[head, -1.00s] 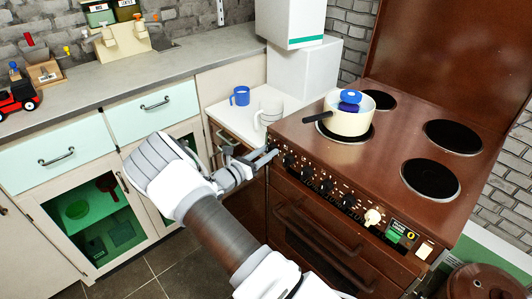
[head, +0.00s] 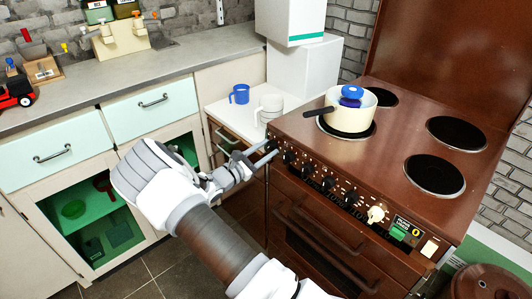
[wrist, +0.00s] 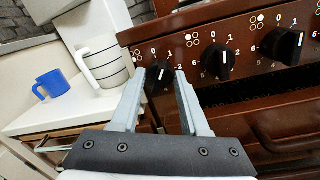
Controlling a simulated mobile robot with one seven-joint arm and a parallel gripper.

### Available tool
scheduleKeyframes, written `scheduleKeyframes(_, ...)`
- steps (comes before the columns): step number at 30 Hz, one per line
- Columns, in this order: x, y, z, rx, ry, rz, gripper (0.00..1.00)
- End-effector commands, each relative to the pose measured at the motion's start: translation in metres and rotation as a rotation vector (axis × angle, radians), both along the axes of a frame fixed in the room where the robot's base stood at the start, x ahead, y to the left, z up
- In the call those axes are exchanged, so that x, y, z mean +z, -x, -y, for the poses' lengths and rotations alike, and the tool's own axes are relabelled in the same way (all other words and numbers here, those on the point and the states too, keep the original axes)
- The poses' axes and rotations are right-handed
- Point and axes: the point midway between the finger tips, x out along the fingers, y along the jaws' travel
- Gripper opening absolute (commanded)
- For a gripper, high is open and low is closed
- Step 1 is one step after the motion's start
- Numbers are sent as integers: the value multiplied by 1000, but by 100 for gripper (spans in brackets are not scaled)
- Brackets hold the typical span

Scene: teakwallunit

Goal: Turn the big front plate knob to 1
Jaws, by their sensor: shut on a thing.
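The brown stove (head: 400,105) has a row of black knobs on its front panel. My gripper (wrist: 158,76) is at the leftmost knob (wrist: 158,73), one finger on each side of it, shut on it. White numbers 0, 1 and 2 show around this knob in the wrist view; its exact pointer setting is hard to read. In the head view my gripper (head: 268,150) reaches the panel's left end, and its fingers hide much of that knob. Two more knobs, a middle one (wrist: 217,63) and a right one (wrist: 284,47), are free of the gripper.
A blue mug (head: 239,94) and a white mug (head: 269,108) stand on the counter left of the stove. Oven door handles (head: 320,240) stick out below the knobs.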

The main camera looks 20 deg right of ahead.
Motion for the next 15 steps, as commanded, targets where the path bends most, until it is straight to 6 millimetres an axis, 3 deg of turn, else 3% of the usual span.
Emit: scheduleKeyframes(15,-1,0,-1,1,-75,179,0)
